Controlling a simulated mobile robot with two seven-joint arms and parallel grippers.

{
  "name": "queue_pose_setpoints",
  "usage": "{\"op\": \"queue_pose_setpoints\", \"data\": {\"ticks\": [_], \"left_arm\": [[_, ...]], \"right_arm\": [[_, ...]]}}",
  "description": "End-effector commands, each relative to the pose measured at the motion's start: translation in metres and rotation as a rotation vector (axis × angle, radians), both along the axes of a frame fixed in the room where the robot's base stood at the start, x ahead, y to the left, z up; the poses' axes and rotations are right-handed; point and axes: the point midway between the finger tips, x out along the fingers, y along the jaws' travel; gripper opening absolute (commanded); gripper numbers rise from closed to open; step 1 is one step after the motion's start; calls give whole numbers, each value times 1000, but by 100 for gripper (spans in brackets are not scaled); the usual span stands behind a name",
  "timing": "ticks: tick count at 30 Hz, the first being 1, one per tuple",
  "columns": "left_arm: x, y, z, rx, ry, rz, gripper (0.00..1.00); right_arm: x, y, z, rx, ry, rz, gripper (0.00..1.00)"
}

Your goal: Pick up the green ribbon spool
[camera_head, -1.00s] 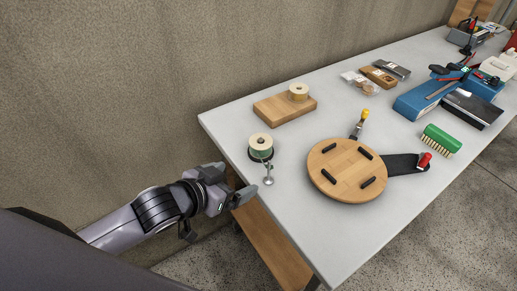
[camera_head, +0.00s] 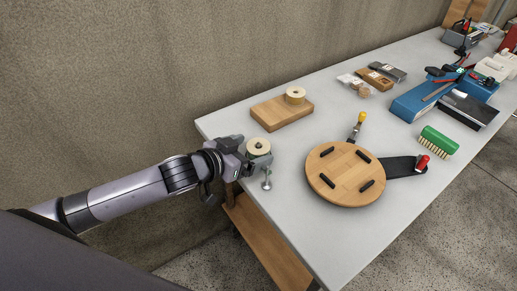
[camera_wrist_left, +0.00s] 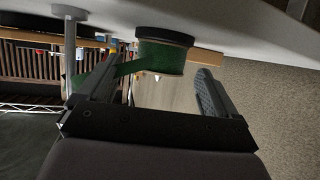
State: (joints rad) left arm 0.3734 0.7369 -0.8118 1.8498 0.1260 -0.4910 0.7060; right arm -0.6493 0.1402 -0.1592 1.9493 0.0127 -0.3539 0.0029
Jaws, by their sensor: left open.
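The green ribbon spool (camera_head: 259,147) stands upright near the left edge of the table, its pale top showing in the head view. In the left wrist view the green ribbon (camera_wrist_left: 162,57) shows between the two fingers, with a dark disc at its end. My left gripper (camera_head: 249,156) is open at the spool, fingers on either side of it. The near finger hides the spool's lower part in the head view. I cannot tell whether either finger touches it. My right gripper is not in view.
A small metal stand (camera_head: 267,181) is close beside the left gripper. A round wooden board (camera_head: 345,174) lies to the right. A wooden block (camera_head: 281,113) with another pale spool (camera_head: 295,95) sits behind. The table's (camera_head: 222,124) left edge is under my arm.

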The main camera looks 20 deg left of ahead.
Motion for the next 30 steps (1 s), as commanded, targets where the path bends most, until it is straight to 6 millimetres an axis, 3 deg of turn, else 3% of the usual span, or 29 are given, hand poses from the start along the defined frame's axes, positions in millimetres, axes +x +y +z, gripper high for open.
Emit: {"op": "queue_pose_setpoints", "data": {"ticks": [6, 13, 14, 19, 30], "left_arm": [[14, -7, -7, 0, 0, 0, 92], [14, -8, -7, 0, 1, 0, 92], [14, -7, -7, 0, 1, 0, 89], [14, -8, -7, 0, 1, 0, 34], [14, -7, -4, 0, 0, 0, 32]], "right_arm": [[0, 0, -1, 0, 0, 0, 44], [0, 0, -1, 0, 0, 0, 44], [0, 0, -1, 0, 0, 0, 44], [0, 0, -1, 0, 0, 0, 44], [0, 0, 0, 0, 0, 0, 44]]}}
